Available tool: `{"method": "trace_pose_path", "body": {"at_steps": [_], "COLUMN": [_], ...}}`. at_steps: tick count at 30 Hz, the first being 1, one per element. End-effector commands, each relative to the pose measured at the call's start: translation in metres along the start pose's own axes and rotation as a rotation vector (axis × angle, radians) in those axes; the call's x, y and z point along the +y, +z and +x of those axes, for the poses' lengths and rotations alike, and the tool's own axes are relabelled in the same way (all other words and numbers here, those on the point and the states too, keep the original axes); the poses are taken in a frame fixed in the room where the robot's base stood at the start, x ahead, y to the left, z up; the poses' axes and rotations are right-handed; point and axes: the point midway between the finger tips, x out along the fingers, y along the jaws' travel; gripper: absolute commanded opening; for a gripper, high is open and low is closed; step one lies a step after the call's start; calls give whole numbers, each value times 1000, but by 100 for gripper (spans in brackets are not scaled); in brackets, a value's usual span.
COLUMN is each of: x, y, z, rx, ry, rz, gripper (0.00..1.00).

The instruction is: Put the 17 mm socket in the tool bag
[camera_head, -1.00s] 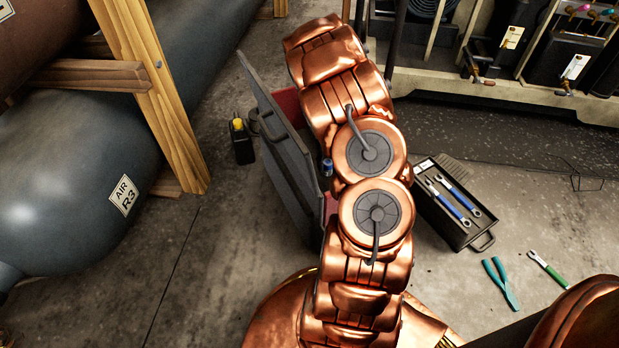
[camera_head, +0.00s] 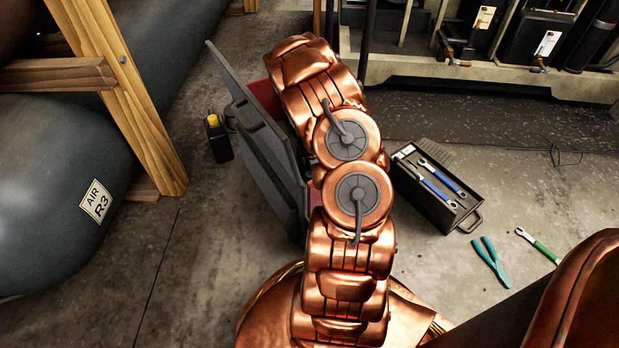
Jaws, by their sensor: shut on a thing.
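My gripper and the 17 mm socket are not in view; my copper arm covers the middle of the picture. A black open-topped container (camera_head: 432,212) with a handle lies on the floor right of my arm, with blue-handled wrenches (camera_head: 440,187) in it. A red case (camera_head: 262,98) with a raised grey lid (camera_head: 262,140) stands left of my arm, mostly hidden behind it. I cannot tell which of these is the tool bag.
Teal pliers (camera_head: 490,262) and a green-handled wrench (camera_head: 538,245) lie on the floor at right. A black bottle with a yellow cap (camera_head: 217,138) stands left of the grey lid. A wooden post (camera_head: 125,100) and a large tank (camera_head: 50,190) are at left. Bare floor lies between.

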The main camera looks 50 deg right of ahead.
Motion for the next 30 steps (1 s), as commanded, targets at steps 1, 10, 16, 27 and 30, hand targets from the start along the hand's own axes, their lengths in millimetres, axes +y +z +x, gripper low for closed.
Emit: {"method": "trace_pose_path", "body": {"at_steps": [1, 10, 16, 27, 30], "x": [0, 0, 0, 0, 0], "y": [0, 1, 1, 1, 1], "z": [6, 6, 8, 8, 8], "rx": [0, -2, -3, -2, -3], "ry": [0, -1, -1, -1, -1], "rz": [0, 0, 0, 0, 0], "gripper": [0, 0, 41, 57, 57]}}
